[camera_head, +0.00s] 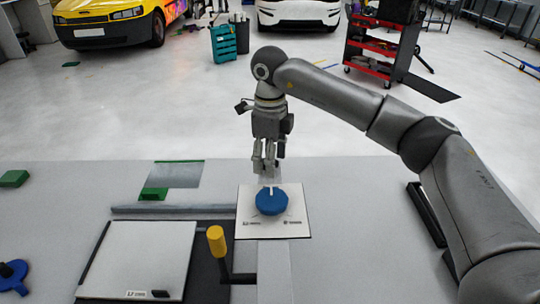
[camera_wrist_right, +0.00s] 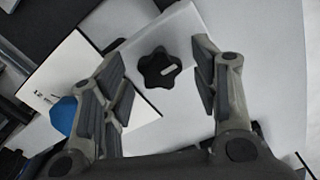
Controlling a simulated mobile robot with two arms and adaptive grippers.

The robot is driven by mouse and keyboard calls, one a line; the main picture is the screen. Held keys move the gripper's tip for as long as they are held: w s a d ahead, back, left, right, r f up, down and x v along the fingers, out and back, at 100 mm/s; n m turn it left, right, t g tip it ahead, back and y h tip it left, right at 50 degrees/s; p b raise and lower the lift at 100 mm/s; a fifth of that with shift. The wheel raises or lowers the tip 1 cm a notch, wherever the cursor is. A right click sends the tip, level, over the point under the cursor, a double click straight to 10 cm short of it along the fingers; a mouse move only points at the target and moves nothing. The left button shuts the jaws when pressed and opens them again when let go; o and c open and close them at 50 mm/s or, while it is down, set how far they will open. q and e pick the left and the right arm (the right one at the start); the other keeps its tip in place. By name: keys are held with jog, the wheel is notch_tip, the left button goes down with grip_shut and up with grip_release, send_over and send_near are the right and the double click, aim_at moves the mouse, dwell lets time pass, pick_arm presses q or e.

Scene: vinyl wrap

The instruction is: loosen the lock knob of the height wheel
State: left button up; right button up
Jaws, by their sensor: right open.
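The lock knob (camera_wrist_right: 159,69) is a black, lobed knob with a pale bar mark on top, in the right wrist view. My right gripper (camera_head: 264,168) is open, pointing down, and in the wrist view its fingers (camera_wrist_right: 160,88) stand on either side of the knob with gaps. In the head view the gripper hides the knob. A round blue wheel (camera_head: 271,203) with a white pointer mark sits on a white printed plate (camera_head: 298,218), just in front of the gripper. Part of the wheel (camera_wrist_right: 63,115) shows at the left of the wrist view. My left gripper is out of view.
A yellow-topped crank handle (camera_head: 216,241) stands left of the plate. A white panel (camera_head: 138,258) lies further left, with a blue part (camera_head: 12,274) at the far left edge. Green blocks (camera_head: 14,179) lie behind.

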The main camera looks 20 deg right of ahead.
jog(key=c, duration=1.1)
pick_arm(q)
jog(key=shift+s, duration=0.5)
pick_arm(e)
jog(key=shift+o, duration=0.2)
